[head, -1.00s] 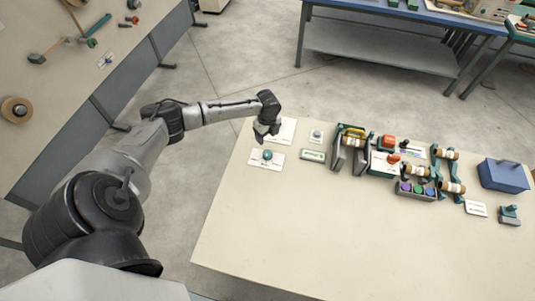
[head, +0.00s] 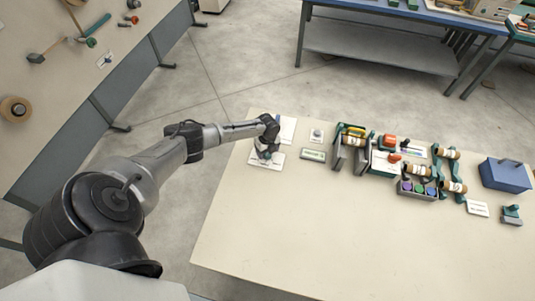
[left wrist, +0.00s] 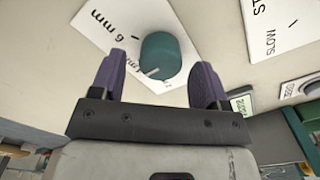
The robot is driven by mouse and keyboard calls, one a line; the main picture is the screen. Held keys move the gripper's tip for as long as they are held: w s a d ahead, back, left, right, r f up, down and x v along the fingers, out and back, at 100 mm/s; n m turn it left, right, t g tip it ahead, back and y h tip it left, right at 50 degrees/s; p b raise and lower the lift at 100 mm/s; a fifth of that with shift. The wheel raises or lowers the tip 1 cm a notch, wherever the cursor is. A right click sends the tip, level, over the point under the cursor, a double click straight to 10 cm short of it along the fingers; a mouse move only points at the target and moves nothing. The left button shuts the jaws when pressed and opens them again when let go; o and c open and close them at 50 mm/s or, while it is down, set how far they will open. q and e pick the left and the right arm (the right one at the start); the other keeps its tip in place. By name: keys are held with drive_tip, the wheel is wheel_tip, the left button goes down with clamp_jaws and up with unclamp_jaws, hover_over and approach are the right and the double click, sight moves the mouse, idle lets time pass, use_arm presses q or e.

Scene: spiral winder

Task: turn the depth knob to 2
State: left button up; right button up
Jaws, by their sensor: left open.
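The depth knob is a round teal knob (left wrist: 160,55) on a white plate (left wrist: 110,25) marked "6 mm" in the left wrist view. A white pointer line shows on its near lower side; the mark it faces is partly hidden. My left gripper (left wrist: 157,82) is open, with one dark finger on each side of the knob; I cannot tell whether either touches it. In the head view my left gripper (head: 266,152) is over the same white plate (head: 256,160) at the table's far left and mostly hides the knob. My right gripper is not in view.
A second white plate (left wrist: 270,22) with "SLOW" lettering is close by, as are a small display (head: 313,155) and a push button (head: 317,135). Spools on teal stands (head: 449,153) and a blue box (head: 504,176) are farther right. The table's front (head: 340,240) is clear.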

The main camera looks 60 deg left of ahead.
use_arm(q)
drive_tip(key=shift+f, duration=1)
drive_tip(key=shift+c, duration=0.5)
drive_tip(key=c, duration=0.8)
drive_tip(key=shift+c, duration=0.2)
